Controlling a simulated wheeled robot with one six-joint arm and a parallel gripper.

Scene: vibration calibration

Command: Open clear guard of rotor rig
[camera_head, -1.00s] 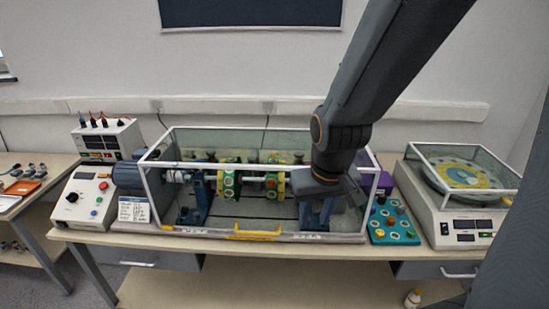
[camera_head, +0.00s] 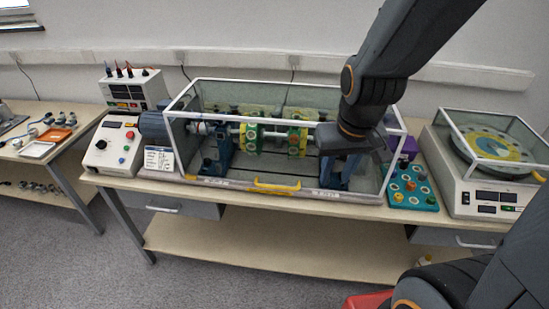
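The clear guard (camera_head: 300,84) is a see-through box with a white frame, sitting down over the rotor rig on the bench. Its yellow handle (camera_head: 276,186) is at the middle of the front lower edge. Inside, the rotor shaft carries green and yellow discs (camera_head: 297,141) between blue supports. My gripper (camera_head: 345,145) hangs at the right part of the guard, up and to the right of the handle and apart from it in the picture. Its fingers are dark and small, so I cannot tell whether they are open. My arm hides part of the guard's right side.
A white control box (camera_head: 113,145) stands left of the rig. A side table (camera_head: 60,150) is at the left. Floor in front is clear at the left.

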